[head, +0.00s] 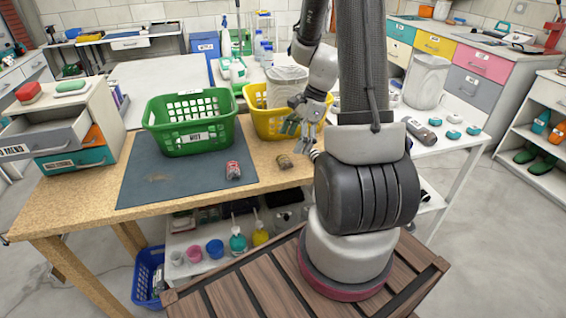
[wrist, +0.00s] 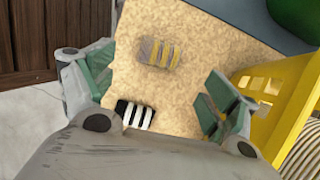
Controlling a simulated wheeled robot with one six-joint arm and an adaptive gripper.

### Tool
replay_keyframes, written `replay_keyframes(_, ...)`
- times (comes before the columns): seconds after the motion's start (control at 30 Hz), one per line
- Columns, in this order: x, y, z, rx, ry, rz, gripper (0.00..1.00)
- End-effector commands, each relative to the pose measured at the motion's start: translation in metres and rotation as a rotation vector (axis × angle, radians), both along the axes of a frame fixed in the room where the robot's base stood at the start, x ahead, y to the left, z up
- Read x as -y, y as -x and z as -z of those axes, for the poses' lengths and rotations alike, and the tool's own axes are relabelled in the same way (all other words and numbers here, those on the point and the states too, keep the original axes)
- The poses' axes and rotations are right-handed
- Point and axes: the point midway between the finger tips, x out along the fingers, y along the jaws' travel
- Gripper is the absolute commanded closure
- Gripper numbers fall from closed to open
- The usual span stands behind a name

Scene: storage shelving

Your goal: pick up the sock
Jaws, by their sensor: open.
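Two small striped bundles that look like rolled socks show in the wrist view. A grey-brown and yellow striped sock (wrist: 160,52) lies on the wooden tabletop. A black-and-white striped sock (wrist: 135,114) lies nearer, partly hidden by the gripper body. In the head view the brownish sock (head: 284,161) lies near the table's front edge. A red and grey bundle (head: 233,170) lies on the dark mat. My gripper (head: 301,131) points down above the table's right end. In the wrist view its green-padded fingers (wrist: 150,92) are spread and empty, either side of the socks.
A green basket (head: 192,140) stands on the dark mat (head: 150,186). A yellow basket (head: 262,122) stands close beside my gripper and also borders its right finger in the wrist view (wrist: 260,85). A small drawer unit (head: 85,120) stands at the table's left end.

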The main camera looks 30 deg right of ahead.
Motion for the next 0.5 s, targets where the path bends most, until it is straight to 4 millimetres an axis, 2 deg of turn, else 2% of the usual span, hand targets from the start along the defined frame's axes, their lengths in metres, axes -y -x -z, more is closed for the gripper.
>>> replay_keyframes(0.33, -0.023, -0.004, 0.045, -0.004, -0.001, -0.004, 0.12)
replay_keyframes(0.5, -0.028, -0.005, 0.057, -0.001, 0.001, -0.004, 0.12)
